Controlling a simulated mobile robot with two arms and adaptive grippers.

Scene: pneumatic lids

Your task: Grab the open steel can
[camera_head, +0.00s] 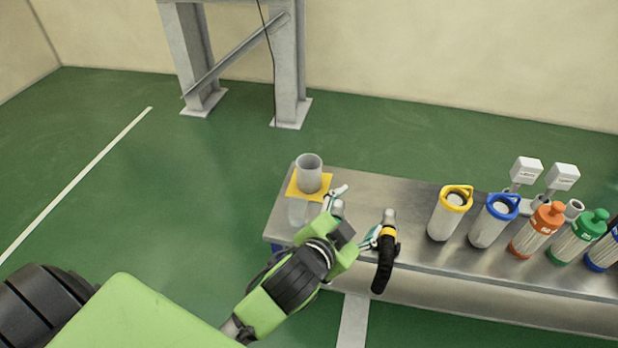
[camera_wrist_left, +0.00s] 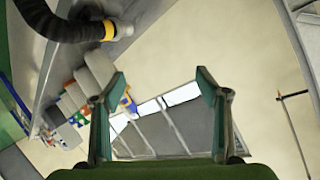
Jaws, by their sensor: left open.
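The open steel can (camera_head: 309,175) stands upright on a yellow square mat (camera_head: 296,190) at the left end of the steel table. Its round open top faces up. My left gripper (camera_head: 353,216) is beside the can, a little to its right and nearer the camera, with its fingers spread. In the left wrist view my left gripper (camera_wrist_left: 160,78) is open with nothing between its fingers. The can does not show in that view. My right gripper is not in view.
A black hose with a yellow collar (camera_head: 383,262) is just right of my left gripper. Farther right on the table (camera_head: 412,200) stand a yellow-rimmed canister (camera_head: 444,222), a blue-rimmed canister (camera_head: 489,228), and orange- and green-topped bottles. Bare tabletop lies behind the gripper.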

